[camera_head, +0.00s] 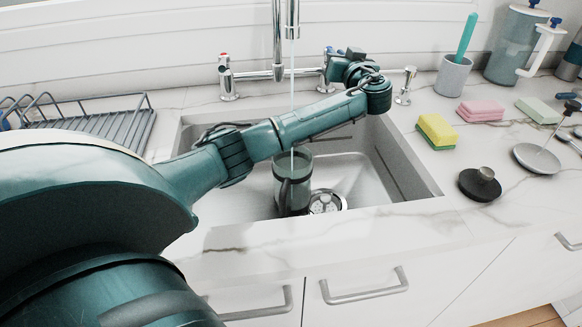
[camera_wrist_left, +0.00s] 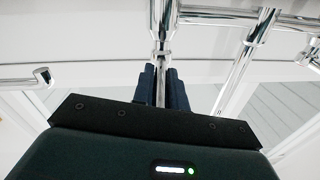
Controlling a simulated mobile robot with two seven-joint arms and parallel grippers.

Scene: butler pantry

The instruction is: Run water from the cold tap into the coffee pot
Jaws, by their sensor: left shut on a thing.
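The coffee pot (camera_head: 293,190), a dark cylinder with a handle, stands upright in the sink basin (camera_head: 235,205). A thin stream of water (camera_head: 291,80) falls from the chrome spout (camera_head: 279,40) towards the pot; my left arm hides its middle part. The stream shows again at the pot's mouth. My left arm crosses above the sink, and my left gripper (camera_head: 345,55) is at the blue-marked cold tap (camera_head: 326,72). In the left wrist view the dark fingers (camera_wrist_left: 163,87) are shut on a chrome tap part (camera_wrist_left: 160,45). My right gripper is not in view.
The red-marked tap (camera_head: 226,80) stands left of the spout, and a chrome fitting (camera_head: 404,85) right. A dish rack (camera_head: 105,125) is at the left. Sponges (camera_head: 437,131), a dark stopper (camera_head: 480,184) and a brush cup (camera_head: 453,77) are on the right counter. A drain strainer (camera_head: 326,202) is beside the pot.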

